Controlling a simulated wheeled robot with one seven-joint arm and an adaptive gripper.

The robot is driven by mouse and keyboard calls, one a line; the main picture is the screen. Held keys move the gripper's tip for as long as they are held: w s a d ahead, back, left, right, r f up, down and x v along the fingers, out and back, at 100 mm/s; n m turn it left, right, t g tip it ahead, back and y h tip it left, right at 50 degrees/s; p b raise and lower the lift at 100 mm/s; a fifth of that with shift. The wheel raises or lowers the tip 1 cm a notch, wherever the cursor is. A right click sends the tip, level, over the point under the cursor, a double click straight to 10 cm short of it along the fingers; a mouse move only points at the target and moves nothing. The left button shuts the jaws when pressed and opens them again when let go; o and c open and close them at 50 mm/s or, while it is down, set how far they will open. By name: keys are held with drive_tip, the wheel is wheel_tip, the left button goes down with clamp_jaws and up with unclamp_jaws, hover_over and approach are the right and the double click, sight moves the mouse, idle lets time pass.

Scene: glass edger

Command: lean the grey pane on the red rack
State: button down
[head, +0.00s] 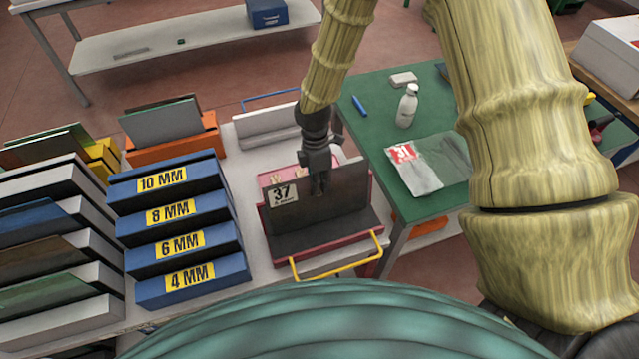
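The red rack (263,222) stands on the light bench, with a yellow handle (340,261) along its front. A dark grey pane (343,201) is in the rack, tilted back, its lower edge near the dark base. The contact between pane and rack back is partly hidden.
Blue slots (192,284) marked 4 to 10 MM and grey slotted shelves with panes stand left. An orange rack (175,150) holds panes behind. A pale rack with a blue handle (268,128) stands behind the red one. The green table (372,125) at right holds a bottle (407,106).

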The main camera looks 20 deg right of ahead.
drive_tip(key=shift+f, duration=0.25)
idle(0.6)
drive_tip(key=c, duration=1.6)
unclamp_jaws()
drive_tip(key=shift+o, duration=0.2)
drive_tip(key=shift+s, duration=0.1)
drive_tip(key=v, duration=1.2)
drive_tip(key=shift+a, duration=0.1)
